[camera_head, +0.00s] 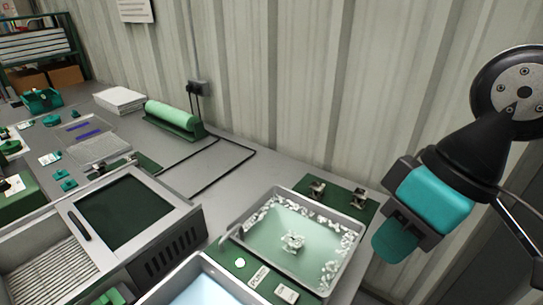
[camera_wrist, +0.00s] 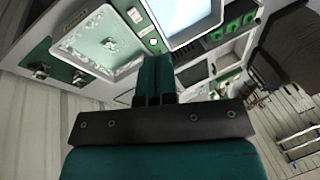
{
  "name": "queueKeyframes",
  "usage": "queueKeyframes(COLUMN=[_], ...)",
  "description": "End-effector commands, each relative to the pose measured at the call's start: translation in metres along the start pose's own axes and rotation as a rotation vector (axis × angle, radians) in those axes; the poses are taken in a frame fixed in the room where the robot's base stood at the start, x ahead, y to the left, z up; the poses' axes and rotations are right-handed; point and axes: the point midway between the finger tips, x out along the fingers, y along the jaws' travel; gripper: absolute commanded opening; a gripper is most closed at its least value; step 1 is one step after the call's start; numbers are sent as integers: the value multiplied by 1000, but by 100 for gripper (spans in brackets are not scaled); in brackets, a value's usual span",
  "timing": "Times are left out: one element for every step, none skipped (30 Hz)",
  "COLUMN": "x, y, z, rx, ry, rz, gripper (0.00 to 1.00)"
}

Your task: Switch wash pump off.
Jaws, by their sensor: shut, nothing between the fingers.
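A wash tray (camera_head: 347,262) with pale green liquid and white bits holds a small pale lump in its middle. A green panel (camera_head: 228,252) at its front left edge carries a lit white round spot (camera_head: 240,263), a small lettered label (camera_head: 258,277) and a pale block like a switch (camera_head: 287,293). I cannot tell the switch's position. In the wrist view the white spot (camera_wrist: 153,41) and a pale piece (camera_wrist: 135,15) show beside the tray (camera_wrist: 85,67). My gripper (camera_head: 393,245) is shut and empty, right of the tray and apart from the panel; its fingers also show in the wrist view (camera_wrist: 155,75).
A green plate with metal fittings (camera_head: 318,192) lies behind the tray. A box with a dark window (camera_head: 125,212) and a light blue basin (camera_head: 205,285) stand left of the panel. A green roll (camera_head: 172,115) lies near the corrugated wall (camera_head: 290,90).

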Motion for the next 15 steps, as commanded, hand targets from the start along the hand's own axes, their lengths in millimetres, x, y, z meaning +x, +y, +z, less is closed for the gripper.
queueKeyframes(x=[0,0,0,1,2,5,8,12,19,27,35,48,59,71,86], y=[0,0,0,1,2,4,7,9,14,17,21,25,28,31,34], z=[0,0,0,-2,-3,-7,-10,-15,-24,-31,-39,-50,-59,-67,-77], rx=[-1,-1,2,9,22,54,88,132,207,272,344,447,526,606,707], ry=[0,0,-1,-3,-8,-18,-29,-43,-64,-81,-100,-122,-136,-147,-155], rz=[0,0,0,1,3,7,13,20,36,52,72,105,133,164,208], gripper=[0,0,0,0,0,0,0,0,0,0,0,0,0,0,0])
